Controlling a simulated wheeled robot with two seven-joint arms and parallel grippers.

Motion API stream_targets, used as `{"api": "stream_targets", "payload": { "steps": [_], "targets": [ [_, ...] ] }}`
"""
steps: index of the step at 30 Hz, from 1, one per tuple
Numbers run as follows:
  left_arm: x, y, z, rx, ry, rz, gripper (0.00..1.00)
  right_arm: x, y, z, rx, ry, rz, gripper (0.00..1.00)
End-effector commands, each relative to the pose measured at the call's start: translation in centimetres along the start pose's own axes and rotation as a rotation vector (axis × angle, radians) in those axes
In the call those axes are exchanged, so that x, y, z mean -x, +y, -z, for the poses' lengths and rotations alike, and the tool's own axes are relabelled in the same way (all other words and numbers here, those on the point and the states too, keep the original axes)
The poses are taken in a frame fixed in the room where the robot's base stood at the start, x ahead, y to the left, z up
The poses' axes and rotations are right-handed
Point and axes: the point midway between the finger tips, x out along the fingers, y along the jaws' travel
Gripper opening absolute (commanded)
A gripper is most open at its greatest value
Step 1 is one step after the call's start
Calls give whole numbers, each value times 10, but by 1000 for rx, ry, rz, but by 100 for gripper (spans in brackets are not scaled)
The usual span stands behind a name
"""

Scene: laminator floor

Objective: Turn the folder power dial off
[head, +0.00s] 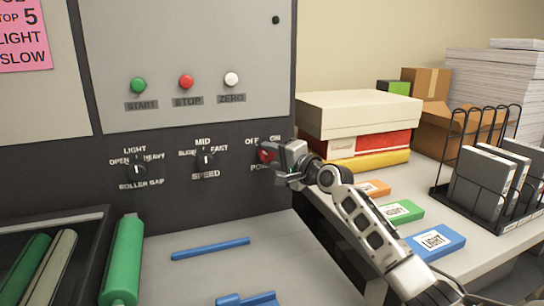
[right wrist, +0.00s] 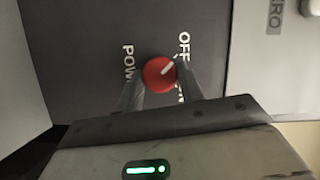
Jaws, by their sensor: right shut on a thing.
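The red power dial (head: 266,156) is on the dark lower panel of the machine, under the OFF and ON labels. In the right wrist view the red dial (right wrist: 159,73) shows between my fingers, its white mark slanting up and right, toward the OFF label (right wrist: 184,44). The ON label is partly hidden by a finger. My right gripper (head: 276,163) reaches in from the right and is shut on the dial; its fingers (right wrist: 159,88) lie on either side of it. My left gripper is not in view.
The speed dial (head: 205,159) and roller gap dial (head: 140,169) are left of the power dial. Green, red and white buttons (head: 186,82) sit above. Boxes (head: 358,112) stand close on the right. A blue bar (head: 210,248) and green roller (head: 122,260) lie below the panel.

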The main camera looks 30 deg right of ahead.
Motion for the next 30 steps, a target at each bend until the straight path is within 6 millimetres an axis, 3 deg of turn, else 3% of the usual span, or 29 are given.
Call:
{"api": "stream_targets", "payload": {
  "steps": [3,4,6,14,19,30],
  "targets": [
    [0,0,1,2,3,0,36,0,1,0,5,-1,-3,15],
    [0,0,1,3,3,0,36,0,1,0,5,-1,-3,46],
    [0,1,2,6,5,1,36,0,1,0,4,-1,-3,59],
    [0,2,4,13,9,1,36,0,0,0,2,0,-1,59],
    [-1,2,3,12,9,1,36,14,2,0,3,-1,-2,59],
    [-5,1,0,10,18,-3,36,98,4,-1,4,-1,-5,59]
  ]
}}
